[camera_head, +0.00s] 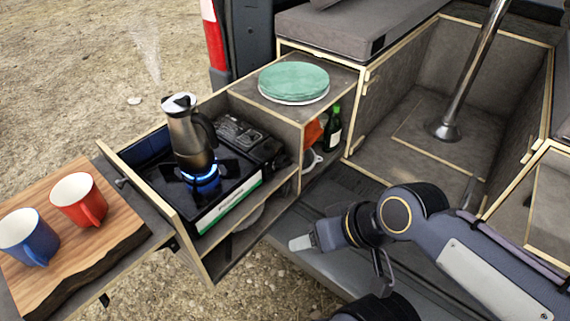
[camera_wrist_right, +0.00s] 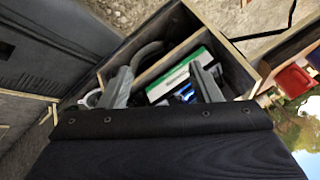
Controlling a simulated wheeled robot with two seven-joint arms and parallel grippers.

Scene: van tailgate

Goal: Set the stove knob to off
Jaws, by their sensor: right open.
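The black camping stove (camera_head: 235,183) sits in the pull-out drawer, with a white and green label on its front edge. A blue flame (camera_head: 203,177) burns under a steel moka pot (camera_head: 188,135) on the burner. A small dark shape at the stove's right end may be the knob; I cannot tell its setting. My right gripper (camera_head: 300,243) is low in front of the drawer, apart from the stove. In the right wrist view its fingers (camera_wrist_right: 163,85) are open and empty, with the stove's label (camera_wrist_right: 180,75) beyond them. My left gripper is not in view.
A wooden board (camera_head: 120,225) at left holds a red mug (camera_head: 79,199) and a blue mug (camera_head: 29,237). Green plates (camera_head: 294,81) rest on the cabinet top. A bottle (camera_head: 333,130) stands in the side shelf. A metal post (camera_head: 470,85) rises at right.

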